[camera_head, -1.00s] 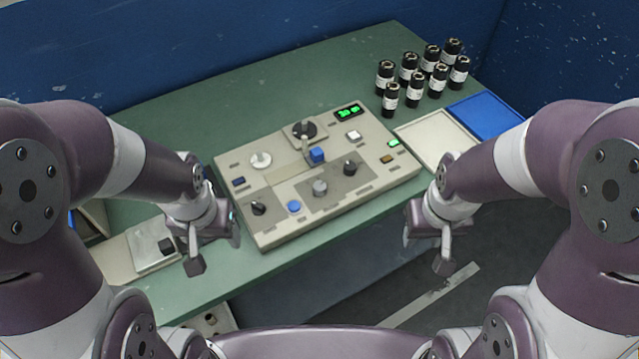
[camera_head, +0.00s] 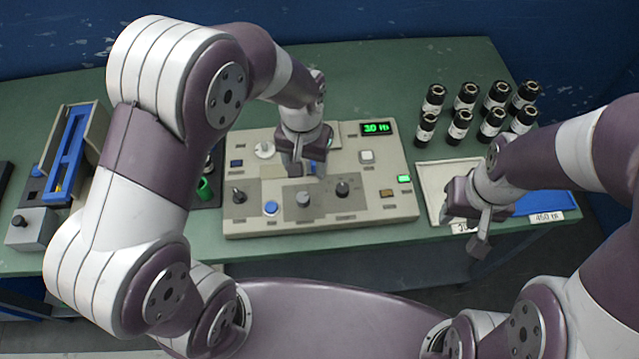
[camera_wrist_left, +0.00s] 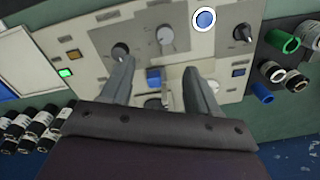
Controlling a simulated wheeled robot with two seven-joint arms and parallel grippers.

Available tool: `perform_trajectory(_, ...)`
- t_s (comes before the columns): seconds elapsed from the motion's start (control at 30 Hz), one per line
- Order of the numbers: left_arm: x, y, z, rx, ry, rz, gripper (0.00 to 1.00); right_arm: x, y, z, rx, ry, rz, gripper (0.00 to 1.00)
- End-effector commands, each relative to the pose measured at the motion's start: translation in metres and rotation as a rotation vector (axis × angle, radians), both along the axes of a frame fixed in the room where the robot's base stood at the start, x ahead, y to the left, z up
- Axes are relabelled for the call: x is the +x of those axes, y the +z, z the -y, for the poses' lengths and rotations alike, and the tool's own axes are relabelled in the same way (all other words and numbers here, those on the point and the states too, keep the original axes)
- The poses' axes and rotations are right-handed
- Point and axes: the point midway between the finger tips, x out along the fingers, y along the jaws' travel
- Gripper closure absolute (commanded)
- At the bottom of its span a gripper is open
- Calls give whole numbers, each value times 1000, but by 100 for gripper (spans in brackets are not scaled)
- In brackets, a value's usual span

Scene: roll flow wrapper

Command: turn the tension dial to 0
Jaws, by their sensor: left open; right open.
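The beige control panel (camera_head: 385,205) carries several knobs; their labels are too small to read, so I cannot tell which is the tension dial. In the front row are a black knob (camera_head: 239,195), a grey knob (camera_head: 303,198) and another black knob (camera_head: 342,188). A white dial (camera_head: 264,149) sits at the back left. My left gripper (camera_head: 308,174) is open over the panel's middle, behind the grey knob. In the left wrist view, a blue block (camera_wrist_left: 153,77) shows between its fingers, and the grey knob (camera_wrist_left: 165,37) lies beyond them.
A lit green display (camera_head: 376,128) is at the panel's back right; a blue button (camera_head: 270,208) is in front. Several black canisters (camera_head: 491,122) stand at the right. A pale tray (camera_head: 433,178) and a blue tray (camera_head: 540,205) lie there. A blue-railed device (camera_head: 68,155) is at left.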

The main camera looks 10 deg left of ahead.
Motion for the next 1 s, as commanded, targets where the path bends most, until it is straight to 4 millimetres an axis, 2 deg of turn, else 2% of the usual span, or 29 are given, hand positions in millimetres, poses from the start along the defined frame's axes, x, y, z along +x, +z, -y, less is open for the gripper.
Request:
perform_trajectory(0.33,-2,-81,-2,2,2,-6,40,0,6,0,0,0,0,57)
perform_trajectory(0.5,-1,-110,-2,1,2,-1,40,0,7,0,0,0,0,57)
perform_trajectory(0.63,-1,-120,-2,1,2,0,40,0,7,0,0,0,0,57)
perform_trajectory(0.87,-1,-121,-2,1,2,1,40,0,7,0,0,0,0,57)
perform_trajectory(0.9,-1,-121,-2,1,2,1,46,0,7,0,0,0,0,57)
perform_trajectory(0.97,-1,-121,-2,1,2,1,66,0,7,0,0,0,0,57)
perform_trajectory(1.0,-1,-121,-2,1,2,1,79,0,7,0,0,0,0,57)
